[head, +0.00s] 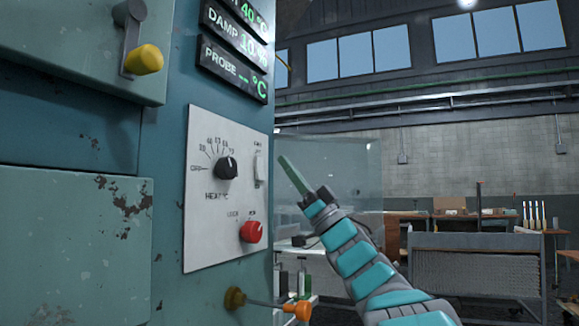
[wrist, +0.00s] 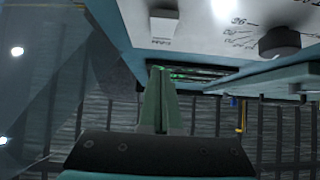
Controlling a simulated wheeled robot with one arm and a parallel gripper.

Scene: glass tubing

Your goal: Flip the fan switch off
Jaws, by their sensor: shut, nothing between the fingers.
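The fan switch (head: 259,167) is a small white rocker at the upper right of the white control panel (head: 205,245) on the blue-green cabinet. It also shows in the wrist view (wrist: 164,26), on the panel at the top. Its label is too small to read surely, and I cannot tell which way it is set. My gripper (head: 285,163) is shut and empty, with green fingers pointing up and left. In the head view it is just right of the switch, beyond the cabinet edge. In the wrist view the fingertips (wrist: 160,72) are below the switch, apart from it.
A black heat knob (head: 227,168) sits left of the switch and a red lock knob (head: 251,231) below it. Digital displays (head: 234,68) hang above. An orange-tipped valve (head: 298,309) sticks out below the panel. A clear pane (head: 345,165) stands behind my gripper.

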